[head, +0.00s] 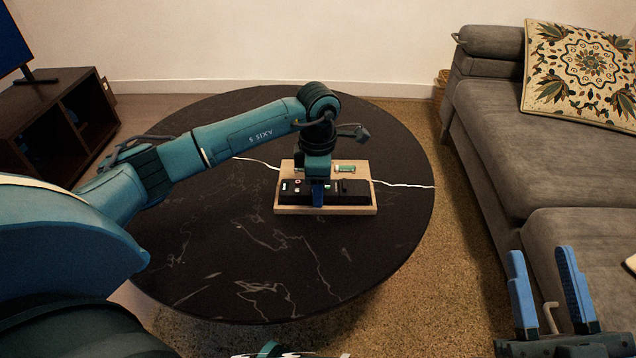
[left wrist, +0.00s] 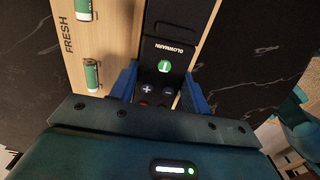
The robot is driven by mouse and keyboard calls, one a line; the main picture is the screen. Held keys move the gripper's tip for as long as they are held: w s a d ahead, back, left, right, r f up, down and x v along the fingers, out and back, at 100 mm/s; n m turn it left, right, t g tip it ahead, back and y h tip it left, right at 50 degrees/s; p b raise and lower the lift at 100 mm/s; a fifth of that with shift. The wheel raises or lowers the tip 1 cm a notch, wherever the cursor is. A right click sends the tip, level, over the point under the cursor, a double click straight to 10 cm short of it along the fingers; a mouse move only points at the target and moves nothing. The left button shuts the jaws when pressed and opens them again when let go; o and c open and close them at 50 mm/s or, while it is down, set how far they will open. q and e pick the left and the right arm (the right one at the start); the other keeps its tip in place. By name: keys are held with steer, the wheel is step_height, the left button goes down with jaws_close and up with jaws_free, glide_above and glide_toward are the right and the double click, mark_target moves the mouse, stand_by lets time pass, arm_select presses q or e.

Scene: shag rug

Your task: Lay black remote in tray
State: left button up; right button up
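The black remote (head: 350,189) lies lengthwise over the front part of the light wooden tray (head: 362,210) on the round table. I cannot tell whether it rests fully on the tray floor. In the left wrist view the remote (left wrist: 166,50) shows a green button and the word GLOWWARM, beside the bare wood of the tray (left wrist: 110,35). My left gripper (head: 318,196) points down over the remote, with its blue fingers (left wrist: 160,88) on either side of it. Contact is unclear. My right gripper (head: 548,290) is open and empty at the lower right, away from the table.
Two green-and-white batteries lie on the tray, one nearer (left wrist: 92,75) and one farther (left wrist: 83,10). The dark marbled table (head: 230,250) is mostly clear. A grey sofa (head: 530,150) stands right, a dark cabinet (head: 60,115) left.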

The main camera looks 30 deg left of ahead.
arm_select(q)
steer(key=o, duration=0.5)
steer(key=shift+r+p, duration=0.45)
steer(key=shift+r, duration=0.35)
step_height(320, 180, up, 6)
steer(key=shift+p, duration=1.25)
step_height(320, 180, up, 6)
steer(key=shift+f+p, duration=0.2)
steer(key=shift+p, duration=0.65)
arm_select(e)
steer(key=shift+s+f+m+g+h, duration=0.25)
steer(key=shift+f+m+g+h, duration=0.1)
steer(key=shift+f+h, duration=0.25)
steer(key=shift+s+f+m+g+h, duration=0.2)
steer(key=shift+f+m+g+h, duration=0.2)
steer(key=shift+h, duration=0.2)
arm_select(q)
steer(key=shift+s, duration=0.1)
arm_select(e)
steer(key=shift+s+d+f, duration=0.1)
